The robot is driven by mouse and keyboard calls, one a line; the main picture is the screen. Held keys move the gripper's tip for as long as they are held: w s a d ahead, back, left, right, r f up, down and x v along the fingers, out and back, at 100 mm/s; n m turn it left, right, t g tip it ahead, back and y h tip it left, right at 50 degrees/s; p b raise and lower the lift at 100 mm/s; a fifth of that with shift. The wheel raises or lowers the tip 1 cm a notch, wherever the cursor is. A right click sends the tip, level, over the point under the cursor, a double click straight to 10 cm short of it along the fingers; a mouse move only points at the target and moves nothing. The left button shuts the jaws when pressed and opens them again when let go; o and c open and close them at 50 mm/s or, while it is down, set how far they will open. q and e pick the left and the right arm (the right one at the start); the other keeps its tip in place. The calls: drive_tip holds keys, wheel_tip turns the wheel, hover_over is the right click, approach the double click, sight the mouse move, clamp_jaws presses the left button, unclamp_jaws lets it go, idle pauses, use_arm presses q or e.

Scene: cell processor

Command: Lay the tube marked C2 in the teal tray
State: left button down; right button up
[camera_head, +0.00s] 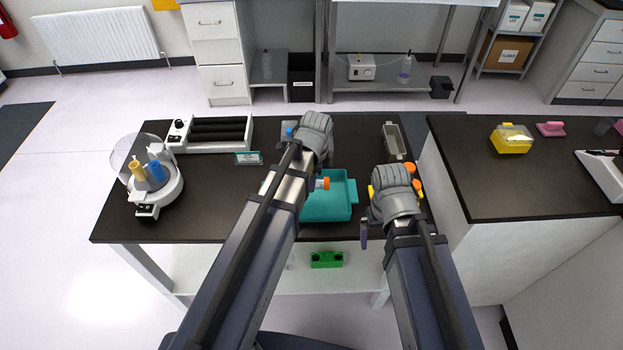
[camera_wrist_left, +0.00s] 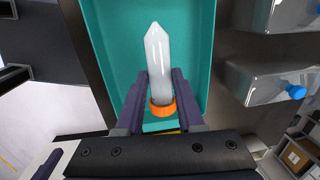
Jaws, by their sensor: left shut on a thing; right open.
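My left gripper (camera_wrist_left: 161,80) is shut on a clear-white tube (camera_wrist_left: 158,60) with a pointed end and an orange cap (camera_wrist_left: 162,107). In the left wrist view the tube overlaps the floor of the teal tray (camera_wrist_left: 113,20); I cannot tell whether it touches it. No C2 marking is readable. In the head view the orange cap (camera_head: 325,183) shows beside my left forearm, over the teal tray (camera_head: 340,206), and my left fingers are hidden. My right gripper (camera_head: 365,231) is open at the tray's right, near the table's front edge; only one finger shows clearly.
Orange-capped items (camera_head: 416,187) stand partly hidden behind my right wrist. A grey open container (camera_head: 394,141) is behind it. A centrifuge-like device (camera_head: 165,188), a roller unit (camera_head: 210,148) and a small sign (camera_head: 248,158) are on the left. The left front tabletop is clear.

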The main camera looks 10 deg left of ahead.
sight(312, 200)
use_arm(q)
wheel_tip(312, 200, down, 5)
drive_tip(key=b, duration=0.4)
drive_tip(key=shift+f, duration=0.1)
drive_tip(key=shift+c, duration=2.2)
unclamp_jaws()
drive_tip(key=r+p, duration=0.7)
drive_tip(key=r, duration=0.1)
drive_tip(key=shift+s+d+p, duration=0.3)
drive_tip(key=shift+s+p, duration=0.1)
drive_tip(key=shift+f, duration=0.2)
